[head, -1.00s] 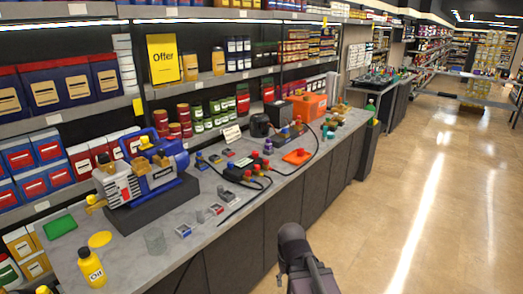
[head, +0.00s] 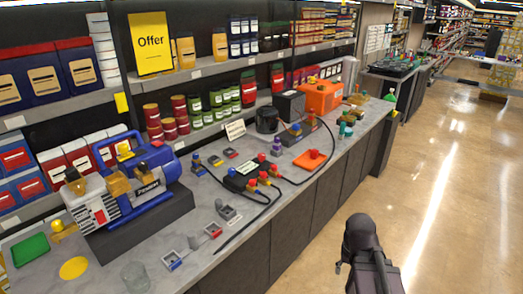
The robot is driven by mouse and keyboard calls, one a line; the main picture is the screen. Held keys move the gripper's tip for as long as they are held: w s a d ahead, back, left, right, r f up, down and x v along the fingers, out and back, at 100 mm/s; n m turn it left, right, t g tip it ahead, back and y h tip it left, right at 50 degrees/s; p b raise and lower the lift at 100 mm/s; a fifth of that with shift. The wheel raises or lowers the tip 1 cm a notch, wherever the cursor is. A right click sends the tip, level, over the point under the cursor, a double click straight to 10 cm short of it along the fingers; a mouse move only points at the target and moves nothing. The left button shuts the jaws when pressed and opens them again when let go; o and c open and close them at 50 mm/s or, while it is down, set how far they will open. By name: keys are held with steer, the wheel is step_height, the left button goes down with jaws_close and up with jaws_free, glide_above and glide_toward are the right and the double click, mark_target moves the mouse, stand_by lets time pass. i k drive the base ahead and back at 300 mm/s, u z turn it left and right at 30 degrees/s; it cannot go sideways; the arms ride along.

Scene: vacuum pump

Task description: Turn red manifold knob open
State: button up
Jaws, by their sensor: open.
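The manifold (head: 241,181) is a low black block on the grey counter, near the middle of the head view. A red knob (head: 254,157) stands at its far right end and a blue knob (head: 232,171) at its left end. I cannot tell from here how far the red knob is turned. Several red and brass fittings sit along its front, with black hoses leading off. A dark part of my arm rises at the bottom right, over the floor and well apart from the manifold. My gripper's fingers do not show.
A blue vacuum pump (head: 137,183) stands on a dark base at the left. A glass beaker (head: 135,276) is near the front edge. An orange tray (head: 309,160) and an orange case (head: 321,96) lie beyond the manifold. The aisle floor (head: 445,200) at right is clear.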

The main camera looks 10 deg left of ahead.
mark_target(262, 157)
steer(key=u, duration=0.2)
steer(key=i, duration=1.2)
steer(key=u, duration=0.5)
